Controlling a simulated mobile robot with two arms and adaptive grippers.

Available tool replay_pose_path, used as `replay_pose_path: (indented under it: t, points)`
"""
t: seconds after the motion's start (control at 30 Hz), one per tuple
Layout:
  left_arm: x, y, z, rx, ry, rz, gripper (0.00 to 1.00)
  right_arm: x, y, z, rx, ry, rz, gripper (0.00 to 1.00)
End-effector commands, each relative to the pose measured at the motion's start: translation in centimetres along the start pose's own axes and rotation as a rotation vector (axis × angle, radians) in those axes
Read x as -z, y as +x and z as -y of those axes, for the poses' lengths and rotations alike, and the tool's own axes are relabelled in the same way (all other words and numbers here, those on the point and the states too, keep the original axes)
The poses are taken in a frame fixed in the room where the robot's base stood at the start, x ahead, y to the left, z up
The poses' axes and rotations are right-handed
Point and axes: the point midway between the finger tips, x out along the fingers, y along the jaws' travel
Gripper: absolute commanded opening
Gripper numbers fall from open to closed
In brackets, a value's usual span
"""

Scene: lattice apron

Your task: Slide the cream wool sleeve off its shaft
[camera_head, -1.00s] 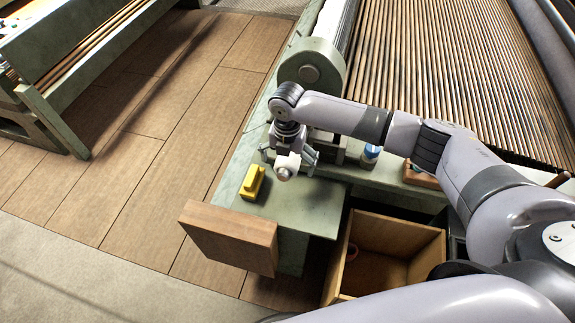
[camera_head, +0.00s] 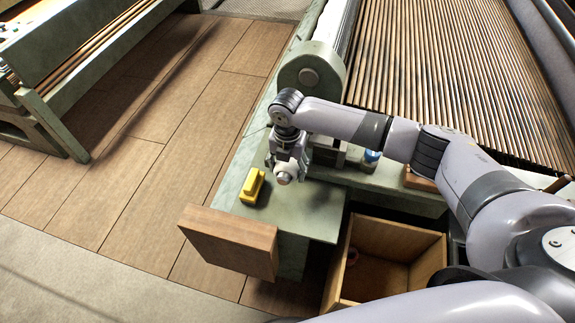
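A small cream, rounded piece (camera_head: 284,178), which looks like the wool sleeve, shows at the fingers of my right gripper (camera_head: 286,163) above the green bench top. The gripper points down, and its fingers have closed in on both sides of the piece. The shaft is hidden by the gripper and cannot be made out. My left gripper is out of view.
A yellow block-like object (camera_head: 252,186) lies on the green bench (camera_head: 312,211), left of the gripper. A wooden block (camera_head: 228,241) juts out at the front. An open wooden box (camera_head: 397,238) stands lower right.

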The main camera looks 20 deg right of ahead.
Motion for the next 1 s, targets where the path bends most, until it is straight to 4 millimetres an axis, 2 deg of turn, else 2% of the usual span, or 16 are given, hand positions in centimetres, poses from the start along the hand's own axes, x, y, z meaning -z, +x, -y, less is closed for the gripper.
replay_pose_path:
  t: [0.3,1.0]
  points:
    - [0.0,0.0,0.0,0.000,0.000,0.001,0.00,0.0,0.0,0.0,0.000,0.000,0.000,0.39]
    - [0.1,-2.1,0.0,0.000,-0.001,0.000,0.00,2.5,-0.1,0.0,0.001,-0.001,-0.001,0.39]
